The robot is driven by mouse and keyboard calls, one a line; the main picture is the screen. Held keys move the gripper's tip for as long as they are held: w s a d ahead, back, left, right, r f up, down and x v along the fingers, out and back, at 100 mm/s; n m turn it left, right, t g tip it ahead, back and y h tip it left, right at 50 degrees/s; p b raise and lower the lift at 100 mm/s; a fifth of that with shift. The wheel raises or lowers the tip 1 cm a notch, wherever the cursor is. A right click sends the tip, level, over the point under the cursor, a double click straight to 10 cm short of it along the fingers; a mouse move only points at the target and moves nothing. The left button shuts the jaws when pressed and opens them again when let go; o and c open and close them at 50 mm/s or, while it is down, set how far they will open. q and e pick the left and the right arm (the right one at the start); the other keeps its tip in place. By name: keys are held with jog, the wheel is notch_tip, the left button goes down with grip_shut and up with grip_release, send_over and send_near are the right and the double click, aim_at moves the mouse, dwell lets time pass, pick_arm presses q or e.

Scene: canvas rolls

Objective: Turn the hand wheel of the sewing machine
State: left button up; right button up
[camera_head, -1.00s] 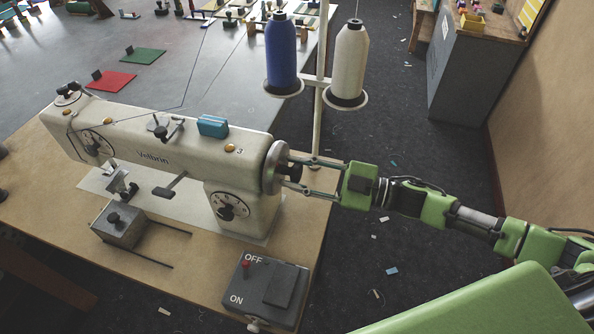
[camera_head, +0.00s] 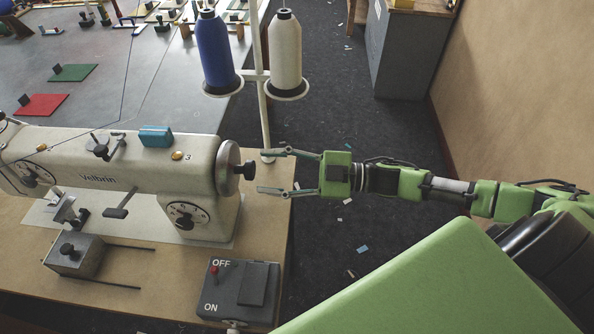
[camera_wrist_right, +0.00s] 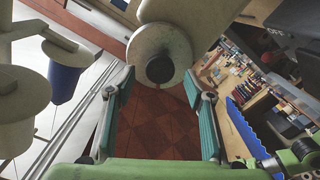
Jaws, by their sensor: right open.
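The cream sewing machine (camera_head: 120,165) stands on the wooden table at the left of the head view. Its hand wheel (camera_head: 227,168), a grey disc with a dark knob (camera_head: 246,170), is on the machine's right end. My right gripper (camera_head: 264,172) is open, just to the right of the knob, its fingers pointing at the wheel and apart from it. In the right wrist view the hand wheel (camera_wrist_right: 160,40) and its dark knob (camera_wrist_right: 159,69) lie straight ahead, between and beyond the two open fingers (camera_wrist_right: 160,85). My left gripper is out of view.
A thread stand with a blue spool (camera_head: 214,50) and a cream spool (camera_head: 287,50) rises behind the wheel, close to my right gripper. An ON/OFF switch box (camera_head: 223,293) sits at the table's front.

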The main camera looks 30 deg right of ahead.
jog(key=v, duration=0.7)
jog(key=shift+d, duration=0.1)
